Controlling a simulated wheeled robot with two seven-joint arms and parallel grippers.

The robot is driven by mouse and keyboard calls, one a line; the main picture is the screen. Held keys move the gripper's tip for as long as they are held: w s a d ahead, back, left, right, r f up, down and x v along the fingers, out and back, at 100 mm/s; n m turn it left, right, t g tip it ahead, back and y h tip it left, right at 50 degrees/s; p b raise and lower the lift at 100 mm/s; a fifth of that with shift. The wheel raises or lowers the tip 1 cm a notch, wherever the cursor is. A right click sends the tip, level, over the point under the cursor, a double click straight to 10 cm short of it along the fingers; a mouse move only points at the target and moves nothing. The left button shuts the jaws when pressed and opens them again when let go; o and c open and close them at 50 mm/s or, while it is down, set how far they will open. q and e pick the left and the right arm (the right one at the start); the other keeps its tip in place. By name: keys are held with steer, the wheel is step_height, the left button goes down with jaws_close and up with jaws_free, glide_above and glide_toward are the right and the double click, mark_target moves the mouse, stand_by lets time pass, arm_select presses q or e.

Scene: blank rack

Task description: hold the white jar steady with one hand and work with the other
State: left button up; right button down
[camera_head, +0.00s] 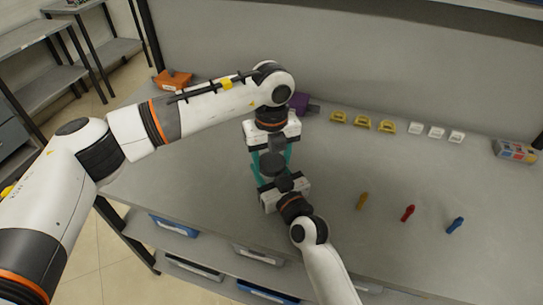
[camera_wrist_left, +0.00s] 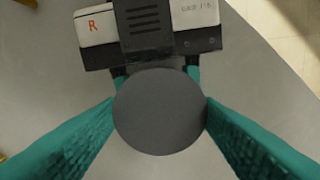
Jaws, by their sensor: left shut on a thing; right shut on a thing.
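A dark grey round top (camera_head: 272,164), apparently the white jar's lid, shows between my two grippers in the head view. In the left wrist view the grey disc (camera_wrist_left: 160,112) fills the middle, and no white jar body shows beneath it. My left gripper (camera_head: 271,158) comes from the far side, its teal fingers shut on the jar from both sides. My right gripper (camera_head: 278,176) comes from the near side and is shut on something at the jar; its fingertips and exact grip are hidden. Its housing marked R (camera_wrist_left: 150,25) shows beyond the disc in the wrist view.
On the grey table (camera_head: 330,200), yellow (camera_head: 362,201), red (camera_head: 408,213) and blue (camera_head: 455,225) pieces lie right. Yellow holders (camera_head: 362,121) and white holders (camera_head: 436,132) line the back. A purple object (camera_head: 300,103), orange box (camera_head: 172,80) and small carton (camera_head: 515,151) stand there too.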

mark_target(272, 162)
arm_select(q)
steer(key=shift+r, duration=0.1)
steer(key=shift+r, duration=1)
steer(key=shift+r, duration=2)
arm_select(e)
steer(key=c, duration=0.5)
jaws_free()
steer(key=shift+s, duration=0.1)
